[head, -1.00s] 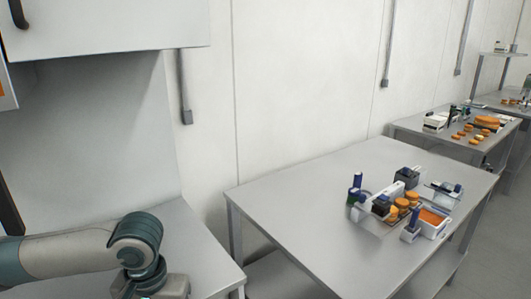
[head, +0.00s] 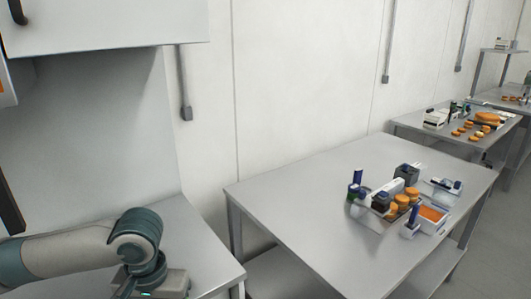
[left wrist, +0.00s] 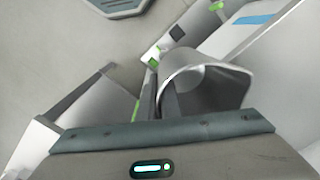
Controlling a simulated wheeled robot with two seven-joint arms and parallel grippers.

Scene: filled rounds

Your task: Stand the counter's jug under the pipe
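A grey metal jug (left wrist: 222,92) with a wide open mouth shows in the left wrist view, tilted in the picture. My left gripper (left wrist: 160,92) is at the left side of its rim. Its two dark fingers are close together, one outside the wall and one at the inside, and appear shut on it. In the head view, my left gripper (head: 150,284) is at the bottom edge, low over the near counter, with its fingertips mostly cut off. The jug is not visible there. I cannot make out the pipe. My right gripper is out of view.
The near counter (head: 205,250) lies below my left arm, under a wall cabinet (head: 110,28). A second table (head: 290,200) carries a tray (head: 370,222) and several small containers; its left half is clear. A farther table (head: 408,124) holds orange items.

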